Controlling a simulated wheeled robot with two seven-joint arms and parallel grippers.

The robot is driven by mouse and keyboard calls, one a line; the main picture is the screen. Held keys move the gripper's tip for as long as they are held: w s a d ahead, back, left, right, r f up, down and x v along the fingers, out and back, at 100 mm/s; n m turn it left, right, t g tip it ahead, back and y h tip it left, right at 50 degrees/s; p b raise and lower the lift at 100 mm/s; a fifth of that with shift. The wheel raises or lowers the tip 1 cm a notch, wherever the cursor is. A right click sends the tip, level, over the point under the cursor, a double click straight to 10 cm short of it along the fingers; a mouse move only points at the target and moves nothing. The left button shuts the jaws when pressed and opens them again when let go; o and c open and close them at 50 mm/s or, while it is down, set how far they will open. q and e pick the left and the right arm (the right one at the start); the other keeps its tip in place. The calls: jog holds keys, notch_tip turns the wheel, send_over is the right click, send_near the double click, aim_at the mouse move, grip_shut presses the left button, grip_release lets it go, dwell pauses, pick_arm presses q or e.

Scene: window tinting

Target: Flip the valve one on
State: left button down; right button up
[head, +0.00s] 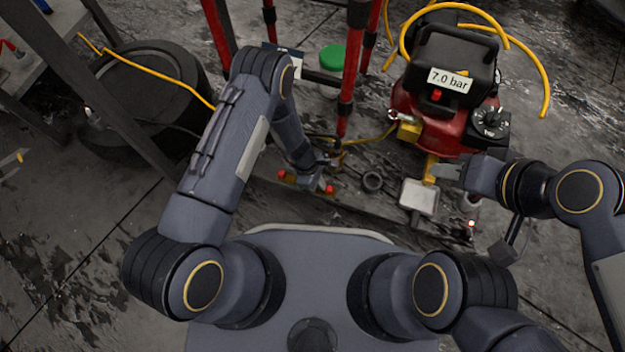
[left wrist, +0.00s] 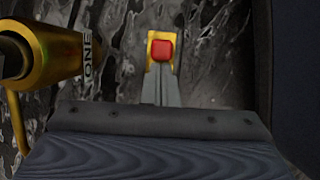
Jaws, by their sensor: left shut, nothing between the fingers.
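A brass cylinder labelled ONE (left wrist: 45,57) lies at the upper left of the left wrist view. A red block in a yellow surround (left wrist: 160,50) sits at the tips of my left gripper (left wrist: 161,85), whose fingers are together and empty. I cannot tell whether they touch it. In the head view my left gripper (head: 322,184) is low over the floor, between two small red pieces (head: 282,173) and (head: 329,188). The arm hides part of the fittings there. My right gripper (head: 447,172) is beside a yellow upright piece (head: 430,168) under the compressor; its finger gap is unclear.
A red and black compressor (head: 440,100) marked 7.0 bar stands at the upper right, with a dial (head: 490,122) and yellow hose. Red posts (head: 350,60) rise behind my left arm. A black round tank (head: 150,95) is at the left. A small dark ring (head: 372,182) lies right of my left gripper.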

pick_arm(q)
jog(key=shift+s+d, duration=0.2)
jog(key=shift+d, duration=0.2)
jog(key=a, duration=0.1)
jog(key=w+a, duration=0.1)
jog(key=a, duration=0.1)
jog(key=shift+a+b, duration=0.2)
jog(key=shift+b, duration=0.1)
jog(key=p+v, duration=0.4)
jog(key=v, duration=0.6)
jog(key=shift+a, duration=0.35)
jog(key=shift+w, duration=0.15)
